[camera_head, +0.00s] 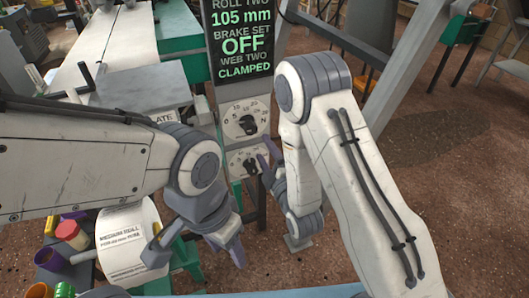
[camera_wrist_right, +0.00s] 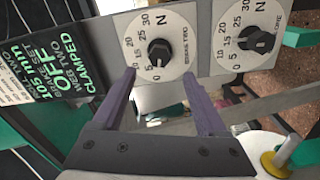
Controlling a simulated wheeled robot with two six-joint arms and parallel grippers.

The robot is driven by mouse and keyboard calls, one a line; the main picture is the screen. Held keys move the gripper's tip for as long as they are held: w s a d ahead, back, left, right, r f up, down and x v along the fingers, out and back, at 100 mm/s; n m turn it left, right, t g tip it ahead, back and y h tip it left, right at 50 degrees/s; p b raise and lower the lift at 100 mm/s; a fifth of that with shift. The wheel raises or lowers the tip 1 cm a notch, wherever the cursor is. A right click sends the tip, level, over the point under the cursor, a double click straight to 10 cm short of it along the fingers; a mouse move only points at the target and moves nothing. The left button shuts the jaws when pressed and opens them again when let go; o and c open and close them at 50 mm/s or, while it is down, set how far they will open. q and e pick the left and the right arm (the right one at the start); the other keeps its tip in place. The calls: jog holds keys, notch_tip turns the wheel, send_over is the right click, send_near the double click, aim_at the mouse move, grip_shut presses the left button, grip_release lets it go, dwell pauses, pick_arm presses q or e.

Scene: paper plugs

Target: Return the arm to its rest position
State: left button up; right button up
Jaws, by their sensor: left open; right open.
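The display panel (camera_head: 238,38) reads ROLL TWO 105 mm, BRAKE SET OFF, WEB TWO CLAMPED. Under it are an upper dial (camera_head: 246,120) and a lower dial (camera_head: 245,160), each with a black knob. The right wrist view shows the dial nearer the display (camera_wrist_right: 158,46) ahead of my right gripper (camera_wrist_right: 158,80), and the other dial (camera_wrist_right: 252,36) beside it. My right gripper is open, with its purple fingers apart and nothing between them. In the head view it (camera_head: 268,163) is beside the lower dial.
Machine frame bars (camera_head: 425,62) rise behind my right arm. The brown floor (camera_head: 460,170) at the right is clear.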

jog(key=shift+a, duration=0.1)
dwell(0.4)
jog(key=s+a+m+g+h, duration=0.1)
jog(key=s+a+m+g, duration=0.45)
jog(key=s+g, duration=0.35)
jog(key=s+d+r+m+g+h, duration=0.1)
jog(key=s+d+r+m+g, duration=0.15)
jog(key=s, duration=0.35)
jog(key=s+d+r+m+g+h, duration=0.1)
jog(key=s+d+g, duration=0.15)
jog(key=s, duration=0.45)
jog(key=s+d+r+m+g+h, duration=0.1)
jog(key=s+r+m+g, duration=0.15)
jog(key=s, duration=0.35)
notch_tip(320, 180, up, 19)
jog(key=s+p, duration=0.1)
jog(key=p, duration=1.8)
jog(key=shift+s+d+g+h, duration=0.2)
jog(key=shift+d+g+h, duration=0.1)
jog(key=shift+g, duration=0.05)
